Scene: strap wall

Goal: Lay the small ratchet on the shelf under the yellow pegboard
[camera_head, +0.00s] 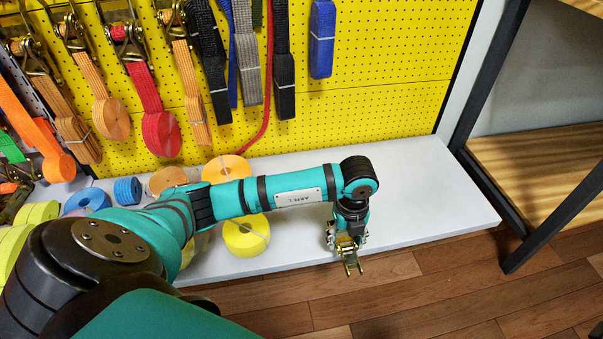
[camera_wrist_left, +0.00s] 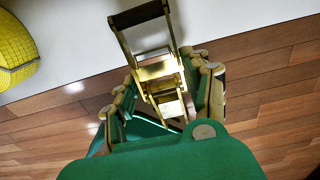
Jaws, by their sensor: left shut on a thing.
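The small ratchet (camera_head: 347,250) is brass-coloured metal and hangs in my left gripper (camera_head: 346,240). The left gripper is shut on it, just over the front edge of the shelf. In the left wrist view the ratchet (camera_wrist_left: 160,72) sits between the two fingers, its frame and dark handle bar pointing away from the palm, towards the shelf. The white-grey shelf (camera_head: 425,195) runs under the yellow pegboard (camera_head: 385,70). The shelf also shows at the top of the left wrist view (camera_wrist_left: 75,45). My right gripper is not in view.
Rolled straps stand on the left half of the shelf, including a yellow roll (camera_head: 246,235) and an orange roll (camera_head: 227,169). The shelf's right part is bare. Straps with ratchets hang on the pegboard. A dark-framed wooden rack (camera_head: 540,160) stands at the right.

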